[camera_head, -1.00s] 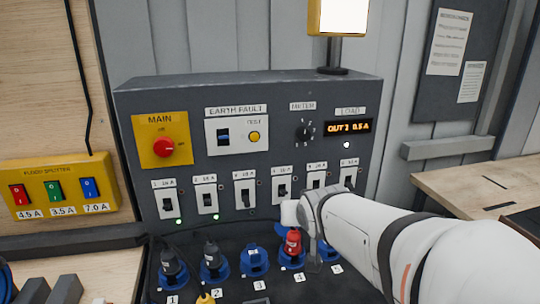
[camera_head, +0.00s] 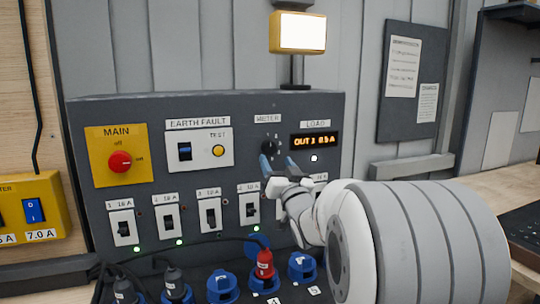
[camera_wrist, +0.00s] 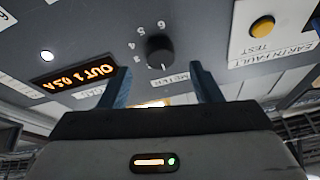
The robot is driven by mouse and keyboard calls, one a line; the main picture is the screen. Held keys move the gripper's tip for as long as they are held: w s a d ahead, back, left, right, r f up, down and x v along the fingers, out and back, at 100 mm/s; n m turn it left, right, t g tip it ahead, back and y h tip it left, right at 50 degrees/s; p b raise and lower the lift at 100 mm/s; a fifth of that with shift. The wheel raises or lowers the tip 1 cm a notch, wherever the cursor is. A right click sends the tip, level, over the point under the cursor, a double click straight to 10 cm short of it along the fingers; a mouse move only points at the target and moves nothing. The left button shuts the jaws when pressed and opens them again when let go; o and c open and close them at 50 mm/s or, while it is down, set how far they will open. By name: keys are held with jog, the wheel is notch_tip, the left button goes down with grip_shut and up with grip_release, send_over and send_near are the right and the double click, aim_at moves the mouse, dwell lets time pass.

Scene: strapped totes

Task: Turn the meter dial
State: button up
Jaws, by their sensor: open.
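The meter dial (camera_head: 270,147) is a small black round knob under the METER label on the dark grey panel. It also shows in the wrist view (camera_wrist: 159,51), with numbers printed around it. My gripper (camera_head: 278,162) is open, its two blue fingers pointing up toward the dial from just below and in front. In the wrist view the fingers (camera_wrist: 162,78) stand apart to either side of the dial, with nothing between them. I cannot tell whether they touch the panel. The load display (camera_head: 315,141) to the right of the dial reads OUT 1 0.5 A.
A red main switch (camera_head: 120,162) and an earth fault unit (camera_head: 199,150) are left of the dial. A row of breakers (camera_head: 166,219) lies below, partly hidden by my arm. Blue sockets (camera_head: 222,287), some with plugs, stand in front. A lamp (camera_head: 298,33) rises above the panel.

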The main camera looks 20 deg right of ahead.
aim_at(271, 151)
jog(key=shift+p+x, duration=0.4)
jog(key=shift+x, duration=1.8)
jog(key=shift+c, duration=0.4)
jog(key=c, duration=0.9)
